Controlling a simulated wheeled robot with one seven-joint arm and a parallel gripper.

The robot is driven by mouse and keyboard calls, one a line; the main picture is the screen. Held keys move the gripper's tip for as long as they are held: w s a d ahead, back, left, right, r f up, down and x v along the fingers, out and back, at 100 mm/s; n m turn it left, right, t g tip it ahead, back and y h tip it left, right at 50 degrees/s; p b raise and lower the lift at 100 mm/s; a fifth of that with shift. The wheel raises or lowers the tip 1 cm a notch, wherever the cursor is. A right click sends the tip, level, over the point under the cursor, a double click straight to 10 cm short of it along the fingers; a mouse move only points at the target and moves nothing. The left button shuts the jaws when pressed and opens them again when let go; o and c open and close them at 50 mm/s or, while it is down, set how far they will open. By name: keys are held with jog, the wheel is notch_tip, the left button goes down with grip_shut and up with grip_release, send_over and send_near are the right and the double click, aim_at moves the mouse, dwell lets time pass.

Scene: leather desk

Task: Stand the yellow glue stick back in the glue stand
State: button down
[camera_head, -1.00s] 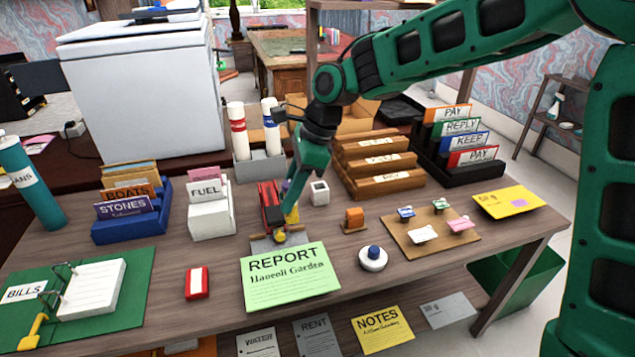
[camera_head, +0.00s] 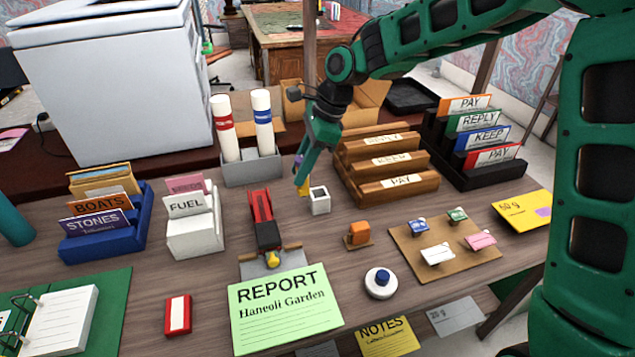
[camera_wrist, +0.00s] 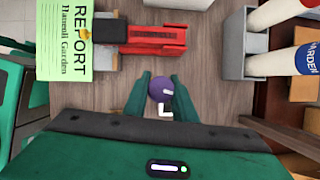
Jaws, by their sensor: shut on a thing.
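The yellow glue stick (camera_head: 303,188) is upright in my gripper (camera_head: 305,168), its lower part showing below the fingers. Its purple cap (camera_wrist: 160,89) sits between the two green fingers in the wrist view. The glue stand, a small white block with a dark square hole (camera_head: 320,207), stands on the desk just right of the stick in the head view. The stick is outside the hole and looks raised off the desk. In the wrist view a small white corner (camera_wrist: 165,112) shows beside the cap, probably the stand; the rest is hidden by my gripper.
A red and black stapler (camera_head: 264,222) lies left of the stick. A grey holder (camera_head: 253,170) with two white tubes stands behind, and a wooden sorter (camera_head: 400,193) stands to the right. An orange stamp (camera_head: 358,233) is in front of the stand.

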jog(key=shift+w+d+f, duration=0.7)
jog(key=shift+w+f, duration=0.15)
jog(key=shift+f, duration=0.45)
jog(key=shift+w+d+f, duration=0.65)
jog(key=shift+w+f, duration=0.15)
jog(key=shift+f, duration=0.55)
jog(key=shift+w+d+f, duration=0.7)
jog(key=shift+w+f, duration=0.15)
jog(key=shift+f, duration=0.45)
jog(key=shift+f, duration=0.2)
jog(key=c, duration=1.5)
grip_release()
jog(key=shift+o, duration=0.2)
jog(key=shift+r, duration=0.1)
jog(key=v, duration=1.2)
jog(key=shift+r, duration=0.2)
